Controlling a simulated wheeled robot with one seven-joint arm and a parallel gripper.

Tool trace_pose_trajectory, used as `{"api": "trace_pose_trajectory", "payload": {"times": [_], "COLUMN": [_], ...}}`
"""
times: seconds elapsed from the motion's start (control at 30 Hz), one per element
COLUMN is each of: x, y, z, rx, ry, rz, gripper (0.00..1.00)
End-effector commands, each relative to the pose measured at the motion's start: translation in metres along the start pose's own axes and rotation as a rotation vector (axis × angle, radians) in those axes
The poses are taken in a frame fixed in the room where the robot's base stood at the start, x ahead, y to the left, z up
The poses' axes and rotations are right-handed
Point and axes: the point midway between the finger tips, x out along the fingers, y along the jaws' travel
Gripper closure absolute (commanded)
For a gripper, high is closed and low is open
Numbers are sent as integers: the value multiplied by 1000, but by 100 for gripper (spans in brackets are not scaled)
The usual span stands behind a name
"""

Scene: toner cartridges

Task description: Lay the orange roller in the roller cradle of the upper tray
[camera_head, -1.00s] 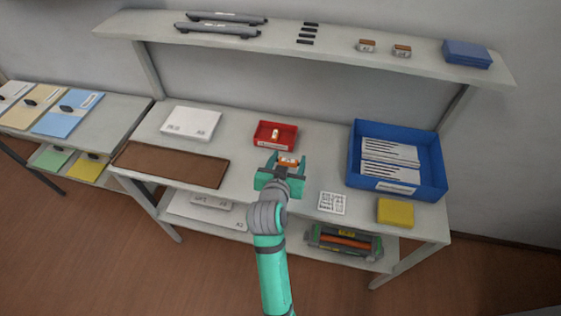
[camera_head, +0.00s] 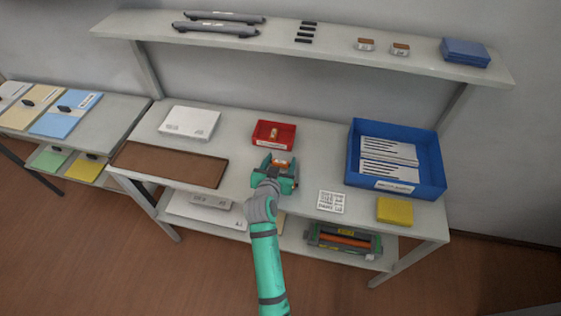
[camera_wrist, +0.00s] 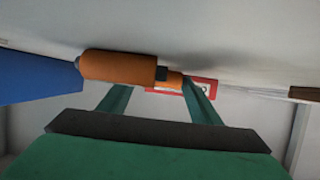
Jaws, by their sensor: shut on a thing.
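My gripper (camera_head: 281,166) is over the middle of the worktop, just in front of the small red tray (camera_head: 262,139). It is shut on an orange roller (camera_wrist: 118,66), a small part of which shows between the fingers in the head view (camera_head: 281,162). A grey unit with an orange bar (camera_head: 343,238) stands on the lower shelf. I cannot make out a roller cradle or tell which tray is the upper one.
A blue bin (camera_head: 440,166) with papers, a yellow block (camera_head: 395,211) and a white label sheet (camera_head: 331,202) are to the right. A brown mat (camera_head: 170,164) and a white box (camera_head: 189,122) are to the left. The raised shelf (camera_head: 340,46) holds grey bars and small parts.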

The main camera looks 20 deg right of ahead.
Motion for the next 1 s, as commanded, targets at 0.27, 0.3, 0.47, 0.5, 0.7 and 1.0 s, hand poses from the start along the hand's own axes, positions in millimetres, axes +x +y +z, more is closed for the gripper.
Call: {"api": "trace_pose_trajectory", "payload": {"times": [0.27, 0.3, 0.47, 0.5, 0.7, 1.0], "x": [1, 1, 1, 1, 0, -41], "y": [0, 0, 0, 0, 0, -1], "z": [3, 3, 2, 2, 0, 0], "rx": [0, 1, 1, 1, 2, -2], "ry": [0, 0, 0, 0, 1, 0], "rz": [1, 0, 0, 0, 1, -3], "gripper": [64, 37, 24, 24, 24, 24]}}
